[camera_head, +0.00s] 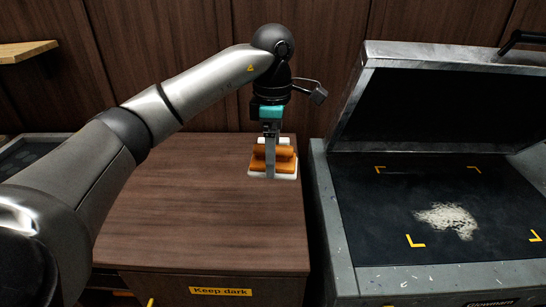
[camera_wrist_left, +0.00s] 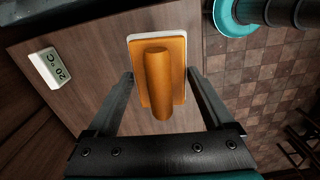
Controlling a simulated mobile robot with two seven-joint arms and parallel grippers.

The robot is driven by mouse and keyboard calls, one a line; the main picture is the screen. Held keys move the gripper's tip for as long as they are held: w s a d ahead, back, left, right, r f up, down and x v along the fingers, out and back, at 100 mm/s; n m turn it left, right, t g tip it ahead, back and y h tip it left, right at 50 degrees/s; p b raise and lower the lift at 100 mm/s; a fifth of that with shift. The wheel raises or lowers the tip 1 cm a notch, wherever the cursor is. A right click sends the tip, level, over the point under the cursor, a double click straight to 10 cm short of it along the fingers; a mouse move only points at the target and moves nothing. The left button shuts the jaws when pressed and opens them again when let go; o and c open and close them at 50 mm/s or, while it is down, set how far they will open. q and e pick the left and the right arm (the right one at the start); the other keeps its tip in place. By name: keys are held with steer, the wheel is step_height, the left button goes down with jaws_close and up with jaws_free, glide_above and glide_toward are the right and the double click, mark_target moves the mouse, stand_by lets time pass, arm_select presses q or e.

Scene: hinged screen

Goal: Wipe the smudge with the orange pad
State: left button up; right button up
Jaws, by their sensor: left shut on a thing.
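The orange pad (camera_head: 284,165) has a raised rounded handle and a white base, and sits at the right part of a brown wooden cabinet top (camera_head: 190,205). My left gripper (camera_head: 270,172) points down at it. In the left wrist view my left gripper (camera_wrist_left: 161,77) has a finger at each side of the orange pad (camera_wrist_left: 174,98), shut on it. I cannot tell whether the pad is clear of the wood. The smudge (camera_head: 447,219) is a pale, speckled patch on the dark panel (camera_head: 390,215) at the right, between yellow corner marks. My right gripper is not in view.
A grey lid (camera_head: 440,60) stands raised on a hinge behind the dark panel. The panel's grey metal frame (camera_head: 335,230) borders the cabinet across a narrow gap. A white "20°C" block (camera_wrist_left: 50,68) lies on the wood. The cabinet's front part is clear.

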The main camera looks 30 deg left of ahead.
arm_select(q)
steer(key=o, duration=0.9)
steer(key=shift+c, duration=0.2)
steer(key=c, duration=0.7)
steer(key=shift+o, duration=0.2)
steer(key=shift+f, duration=0.1)
